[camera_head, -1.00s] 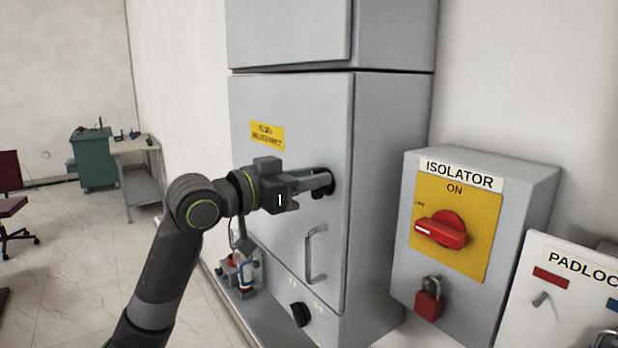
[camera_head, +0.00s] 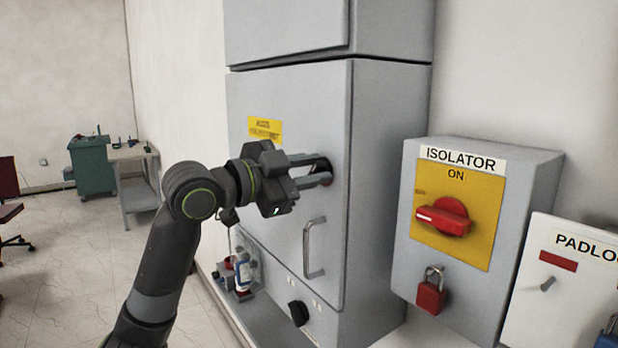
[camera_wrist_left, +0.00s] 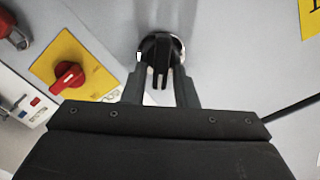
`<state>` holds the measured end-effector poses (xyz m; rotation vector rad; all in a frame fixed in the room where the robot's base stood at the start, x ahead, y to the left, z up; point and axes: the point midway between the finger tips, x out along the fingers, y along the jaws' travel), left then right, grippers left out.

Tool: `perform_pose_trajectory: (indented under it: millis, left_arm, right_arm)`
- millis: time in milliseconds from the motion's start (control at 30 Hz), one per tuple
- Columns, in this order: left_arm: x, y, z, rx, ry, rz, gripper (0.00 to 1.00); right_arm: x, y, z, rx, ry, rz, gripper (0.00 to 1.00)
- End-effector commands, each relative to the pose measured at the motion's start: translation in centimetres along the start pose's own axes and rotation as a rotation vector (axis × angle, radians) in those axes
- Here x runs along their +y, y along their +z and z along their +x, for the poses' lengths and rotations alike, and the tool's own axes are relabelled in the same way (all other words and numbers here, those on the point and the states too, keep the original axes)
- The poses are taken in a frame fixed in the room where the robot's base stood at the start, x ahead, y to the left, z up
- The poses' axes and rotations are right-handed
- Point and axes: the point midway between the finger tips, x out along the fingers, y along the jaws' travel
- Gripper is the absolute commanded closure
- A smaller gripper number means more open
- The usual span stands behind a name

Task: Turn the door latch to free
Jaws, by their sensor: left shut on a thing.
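The grey cabinet door (camera_head: 285,220) is closed and has a yellow label and a metal pull handle (camera_head: 314,247). The door latch (camera_wrist_left: 160,50) is a black knob on a round pale base in the left wrist view. In the head view the fingers mostly hide it. My left gripper (camera_head: 325,172) reaches the latch from the left, its two fingers pointing at the door. In the left wrist view the fingers (camera_wrist_left: 160,82) are shut on the latch's black grip, one on each side. My right gripper is not in view.
A grey isolator box (camera_head: 410,205) with a red handle and a red padlock (camera_head: 431,292) stands to the right. A padlock board (camera_head: 535,300) is at the far right. A black knob (camera_head: 299,313) sits below the door. A green cabinet and bench stand far left.

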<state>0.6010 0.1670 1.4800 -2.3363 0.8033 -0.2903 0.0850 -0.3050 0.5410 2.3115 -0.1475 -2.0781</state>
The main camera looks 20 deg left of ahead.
Motion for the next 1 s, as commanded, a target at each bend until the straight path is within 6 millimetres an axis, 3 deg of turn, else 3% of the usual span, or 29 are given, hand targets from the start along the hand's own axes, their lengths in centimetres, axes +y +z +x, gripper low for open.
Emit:
perform_pose_trajectory:
  millis: [600,1000]
  left_arm:
    - [0.9,0.4,0.0,0.000,0.000,0.573,0.97]
    - [1.1,0.5,0.0,0.000,0.000,0.822,0.97]
  right_arm:
    - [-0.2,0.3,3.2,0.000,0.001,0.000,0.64]
    - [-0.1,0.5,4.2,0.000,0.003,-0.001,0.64]
